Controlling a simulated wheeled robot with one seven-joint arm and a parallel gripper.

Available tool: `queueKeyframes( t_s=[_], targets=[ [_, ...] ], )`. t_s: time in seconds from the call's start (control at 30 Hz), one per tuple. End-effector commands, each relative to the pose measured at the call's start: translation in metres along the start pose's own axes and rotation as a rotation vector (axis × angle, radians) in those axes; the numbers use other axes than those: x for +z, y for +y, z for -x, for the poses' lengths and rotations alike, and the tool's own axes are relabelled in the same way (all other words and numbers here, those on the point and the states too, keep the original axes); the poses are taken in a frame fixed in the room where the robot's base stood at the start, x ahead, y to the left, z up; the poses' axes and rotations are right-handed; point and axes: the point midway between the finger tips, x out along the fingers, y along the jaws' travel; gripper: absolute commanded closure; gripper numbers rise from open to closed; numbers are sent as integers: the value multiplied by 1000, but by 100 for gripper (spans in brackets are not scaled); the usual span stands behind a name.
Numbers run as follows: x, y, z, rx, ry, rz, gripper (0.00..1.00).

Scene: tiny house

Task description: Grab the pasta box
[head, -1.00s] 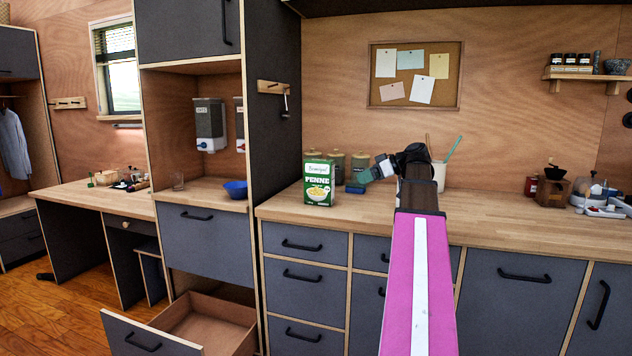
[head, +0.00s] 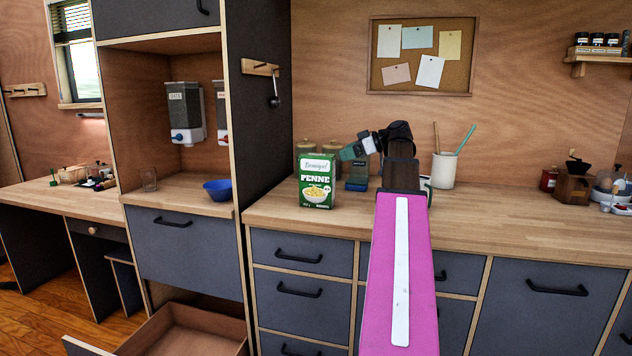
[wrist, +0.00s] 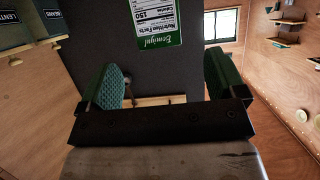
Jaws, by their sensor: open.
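The pasta box (head: 317,181) is green and white, marked PENNE, and stands upright on the wooden counter. My gripper (head: 350,152) is to the right of the box in the head view, near its upper half, with a green fingertip pointing toward it. In the wrist view my gripper (wrist: 165,80) is open and empty. The pasta box (wrist: 160,22) shows there upside down, ahead of the fingers with its nutrition label visible. A gap remains between the fingertips and the box.
Canisters (head: 305,147) stand behind the box against the wall. A white utensil cup (head: 444,170) stands to the right. A tall dark cabinet side (head: 266,120) rises to the left, and a low drawer (head: 190,335) is pulled out.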

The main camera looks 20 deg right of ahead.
Motion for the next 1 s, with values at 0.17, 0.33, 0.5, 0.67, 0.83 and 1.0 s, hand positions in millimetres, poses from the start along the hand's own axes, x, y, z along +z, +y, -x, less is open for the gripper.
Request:
queueKeyframes(
  t_s=[0.17, 0.33, 0.5, 0.67, 0.83, 1.0],
  targets=[
    [0, 0, -28, -1, 0, -1, 11],
    [0, 0, -38, -1, -1, -1, 11],
    [-4, 1, -54, -1, -1, -1, 11],
    [-6, 1, -77, -1, 0, -1, 11],
    [-6, 1, -87, 0, 0, -1, 11],
    [-6, 1, -87, 0, 0, -1, 17]
  ],
)
